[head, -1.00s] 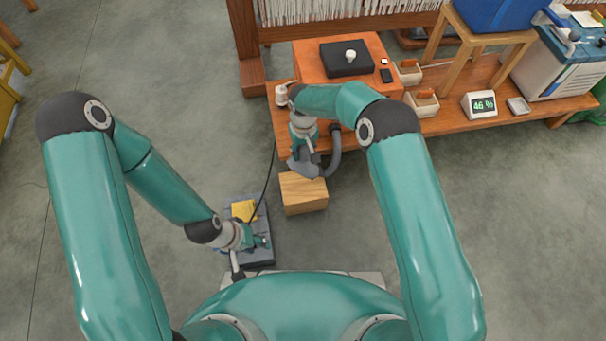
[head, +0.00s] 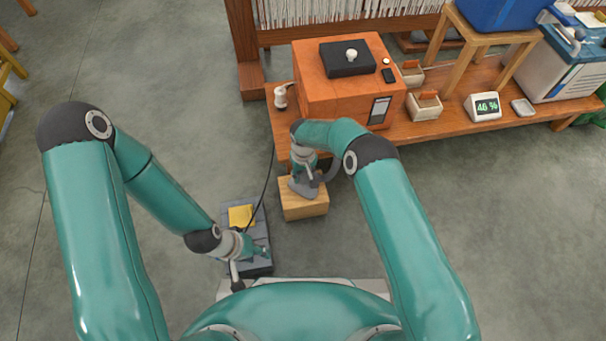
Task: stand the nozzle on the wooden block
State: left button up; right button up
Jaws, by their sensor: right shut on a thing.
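The grey nozzle (head: 303,189) is over the top face of the wooden block (head: 305,209), with its wide foot downward. It looks close to upright. I cannot tell whether it touches the block or hangs just above it. My right gripper (head: 303,175) is shut on the nozzle from above, and its fingers are partly hidden by my arm.
The dark grey box (head: 262,220) on the floor carries a yellow cloth (head: 241,215). A black cable (head: 265,190) runs near it. Floor right of the block is clear.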

jog(key=o, duration=1)
